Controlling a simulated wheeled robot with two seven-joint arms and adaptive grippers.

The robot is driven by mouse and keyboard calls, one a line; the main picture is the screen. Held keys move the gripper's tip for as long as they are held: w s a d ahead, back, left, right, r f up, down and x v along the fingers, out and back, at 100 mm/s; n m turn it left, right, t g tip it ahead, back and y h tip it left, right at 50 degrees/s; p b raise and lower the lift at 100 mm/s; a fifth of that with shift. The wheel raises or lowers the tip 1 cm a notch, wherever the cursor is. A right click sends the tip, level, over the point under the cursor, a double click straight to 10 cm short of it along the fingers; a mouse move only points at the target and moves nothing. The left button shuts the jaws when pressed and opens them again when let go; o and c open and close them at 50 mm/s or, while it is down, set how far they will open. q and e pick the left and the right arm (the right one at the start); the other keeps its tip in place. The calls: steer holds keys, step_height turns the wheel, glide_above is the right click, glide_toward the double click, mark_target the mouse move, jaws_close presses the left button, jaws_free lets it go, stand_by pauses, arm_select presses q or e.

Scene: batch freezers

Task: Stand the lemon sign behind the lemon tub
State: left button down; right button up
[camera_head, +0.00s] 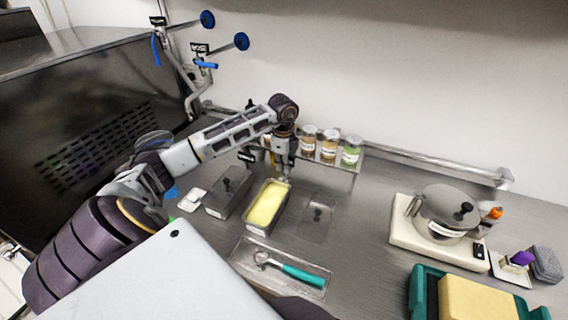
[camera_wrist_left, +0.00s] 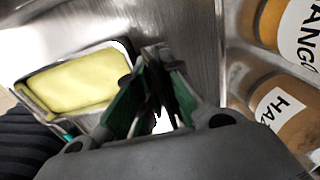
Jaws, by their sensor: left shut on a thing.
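The lemon tub (camera_head: 268,205) is an open steel tub of pale yellow ice cream in the middle of the counter. It also shows at the left of the left wrist view (camera_wrist_left: 75,82). My left gripper (camera_head: 281,175) is low, just beyond the tub's far end and in front of the jars. In the left wrist view its green-padded fingers (camera_wrist_left: 152,80) are closed together on a thin thing seen almost edge-on, presumably the lemon sign. Its face and lettering cannot be read, and I cannot tell whether it touches the counter. My right gripper is out of view.
A lidded tub (camera_head: 229,192) stands left of the lemon tub; a small black sign (camera_head: 246,157) is behind it. Labelled jars (camera_head: 328,147) line the back. A clear lid (camera_head: 318,214) lies right. A teal-handled scoop (camera_head: 295,271) rests in a front tray.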

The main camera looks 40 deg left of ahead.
mark_target(284, 178)
arm_select(q)
steer(key=shift+f+b, duration=1)
steer(key=shift+f, duration=0.95)
steer(key=c, duration=0.9)
jaws_free()
steer(key=shift+c, duration=0.2)
steer(key=shift+r, duration=0.15)
steer(key=shift+r+p, duration=2.9)
steer(key=shift+r, duration=1.45)
